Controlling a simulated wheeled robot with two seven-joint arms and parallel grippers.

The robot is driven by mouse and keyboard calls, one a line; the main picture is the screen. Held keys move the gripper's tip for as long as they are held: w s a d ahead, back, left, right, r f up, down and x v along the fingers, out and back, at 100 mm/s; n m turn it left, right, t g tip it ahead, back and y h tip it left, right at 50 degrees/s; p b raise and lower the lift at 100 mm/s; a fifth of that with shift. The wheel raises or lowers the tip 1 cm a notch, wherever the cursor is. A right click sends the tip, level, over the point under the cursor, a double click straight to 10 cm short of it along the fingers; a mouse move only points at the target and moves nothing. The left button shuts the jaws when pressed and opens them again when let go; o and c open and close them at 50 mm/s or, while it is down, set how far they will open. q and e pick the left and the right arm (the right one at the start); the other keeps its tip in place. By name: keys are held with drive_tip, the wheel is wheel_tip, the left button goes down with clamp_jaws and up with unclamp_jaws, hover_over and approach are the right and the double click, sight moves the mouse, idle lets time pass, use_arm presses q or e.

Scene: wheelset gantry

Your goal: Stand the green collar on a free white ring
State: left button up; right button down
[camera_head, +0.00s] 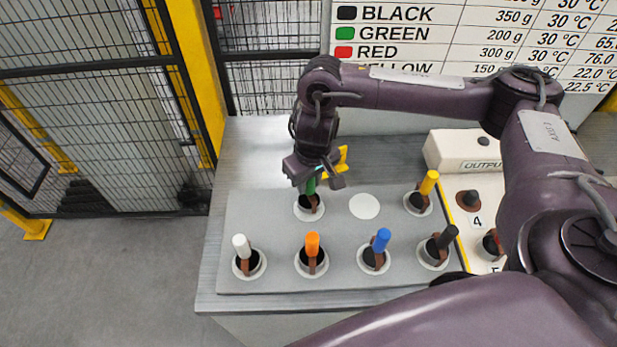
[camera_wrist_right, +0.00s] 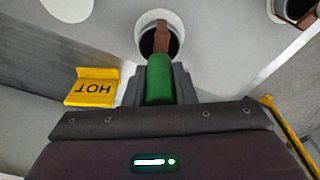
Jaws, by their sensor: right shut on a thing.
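The green collar (camera_head: 311,187) is at the back-left white ring (camera_head: 300,213) of the grey plate, its green handle upright. My right gripper (camera_head: 316,181) is above that ring, shut on the green handle. In the right wrist view the green collar (camera_wrist_right: 160,78) sits between the fingers, with its brown part and dark round part over the white ring; whether it touches the ring I cannot tell. A free white ring (camera_head: 365,206) lies just right of it. My left gripper is not in view.
White (camera_head: 241,246), orange (camera_head: 313,244), blue (camera_head: 382,240), black (camera_head: 446,237) and yellow (camera_head: 429,182) collars stand on other rings. A yellow HOT sign (camera_wrist_right: 93,88) stands behind the plate. The output panel (camera_head: 470,165) is at the right.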

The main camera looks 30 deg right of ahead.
drive_tip(key=shift+f+b, duration=0.5)
drive_tip(key=shift+f, duration=0.35)
idle(0.5)
drive_tip(key=c, duration=1.1)
unclamp_jaws()
drive_tip(key=shift+r, duration=0.45)
drive_tip(key=r, duration=0.2)
drive_tip(key=r+p, duration=0.1)
drive_tip(key=r, duration=0.1)
drive_tip(key=s+r+p, duration=0.1)
drive_tip(key=r, duration=0.2)
